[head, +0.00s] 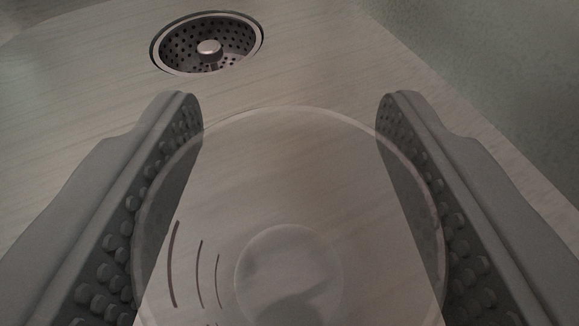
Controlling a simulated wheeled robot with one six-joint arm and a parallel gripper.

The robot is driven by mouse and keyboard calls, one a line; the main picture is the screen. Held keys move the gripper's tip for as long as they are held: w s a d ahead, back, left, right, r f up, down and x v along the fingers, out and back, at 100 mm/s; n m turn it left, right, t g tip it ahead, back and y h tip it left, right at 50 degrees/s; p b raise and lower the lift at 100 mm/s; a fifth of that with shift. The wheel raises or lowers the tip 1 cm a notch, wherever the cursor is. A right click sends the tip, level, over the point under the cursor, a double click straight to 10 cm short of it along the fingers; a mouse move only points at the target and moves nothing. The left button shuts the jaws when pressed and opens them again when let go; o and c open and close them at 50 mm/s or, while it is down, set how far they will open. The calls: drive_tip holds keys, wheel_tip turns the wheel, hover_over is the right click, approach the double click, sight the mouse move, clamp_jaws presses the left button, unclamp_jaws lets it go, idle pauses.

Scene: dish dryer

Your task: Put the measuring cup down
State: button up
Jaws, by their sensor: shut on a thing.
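The measuring cup (290,190) is clear and round, with dark curved marks on its lower left part. It fills the lower middle of the head view, and its near edge is cut off by the bottom of the picture. My gripper (289,120) is shut on the cup, with one grey studded finger on each side of it. The pale, wood-grained surface shows through the cup. I cannot tell whether the cup touches this surface or is held above it.
A greenish wall (500,70) rises along the right side.

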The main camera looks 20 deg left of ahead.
drive_tip(key=shift+f, duration=0.1)
drive_tip(key=o, duration=1)
drive_tip(key=shift+o, duration=0.2)
drive_tip(key=v, duration=0.7)
drive_tip(key=shift+s, duration=0.25)
